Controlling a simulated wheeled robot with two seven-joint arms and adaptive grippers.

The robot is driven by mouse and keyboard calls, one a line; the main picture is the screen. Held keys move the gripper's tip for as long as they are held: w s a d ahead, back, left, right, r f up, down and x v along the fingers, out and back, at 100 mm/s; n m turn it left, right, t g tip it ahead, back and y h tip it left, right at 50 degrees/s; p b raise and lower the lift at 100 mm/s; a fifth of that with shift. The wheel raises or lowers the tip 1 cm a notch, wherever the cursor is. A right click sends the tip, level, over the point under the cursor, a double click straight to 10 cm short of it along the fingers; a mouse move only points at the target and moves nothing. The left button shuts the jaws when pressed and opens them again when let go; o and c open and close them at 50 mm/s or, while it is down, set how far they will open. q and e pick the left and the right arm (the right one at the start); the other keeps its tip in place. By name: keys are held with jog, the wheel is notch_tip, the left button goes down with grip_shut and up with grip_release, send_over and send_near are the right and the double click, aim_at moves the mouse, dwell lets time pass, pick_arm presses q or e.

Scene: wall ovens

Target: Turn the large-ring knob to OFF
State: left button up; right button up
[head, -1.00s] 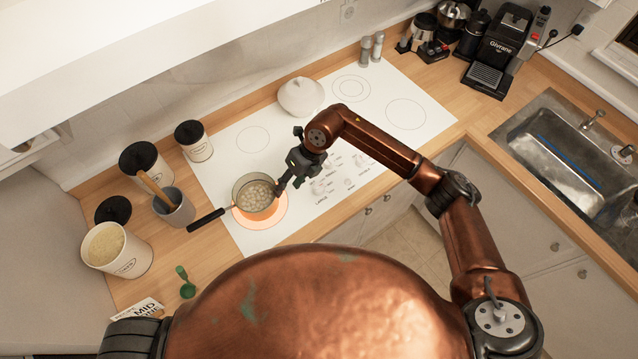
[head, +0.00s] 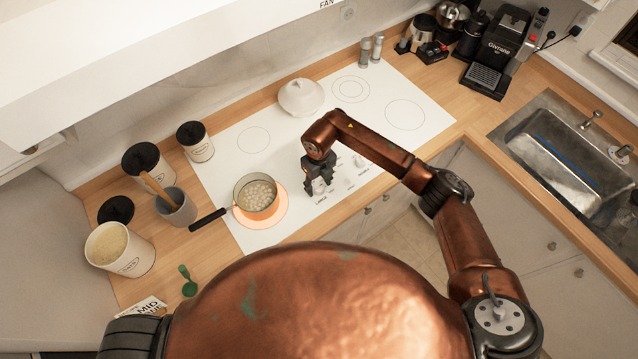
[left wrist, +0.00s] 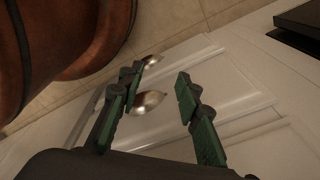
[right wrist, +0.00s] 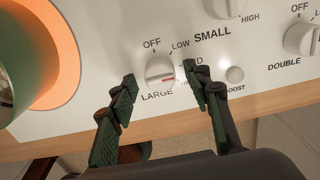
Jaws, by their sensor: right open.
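In the head view my right gripper (head: 318,188) points down over the controls and hides the knob. My left gripper (left wrist: 160,76) is open and empty before white cabinet fronts.
A pot (head: 257,197) stands on a glowing orange ring (head: 283,211) left of my right gripper. Its black handle (head: 207,219) points left. The SMALL knob (right wrist: 225,7) and DOUBLE knob (right wrist: 301,38) are close by. A white lidded dish (head: 301,97) stands behind.

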jog(key=shift+c, duration=0.5)
jog(key=c, duration=1.1)
jog(key=shift+o, duration=0.2)
pick_arm(q)
jog(key=shift+f, duration=0.15)
pick_arm(e)
jog(key=shift+f+n+b, duration=0.15)
jog(key=shift+n+b, duration=0.45)
jog(key=shift+b, duration=0.4)
jog(key=n+b, duration=1.1)
jog(key=b, duration=0.1)
jog(key=shift+f, duration=0.1)
pick_arm(q)
jog(key=s+f+b, duration=0.3)
jog(key=f+b, duration=0.1)
jog(key=f, duration=1.4)
jog(key=shift+s+f+g+b, duration=0.15)
jog(key=shift+g+b, duration=0.15)
pick_arm(e)
jog(key=n, duration=0.5)
jog(key=shift+r+n, duration=0.2)
jog(key=shift+n, duration=0.2)
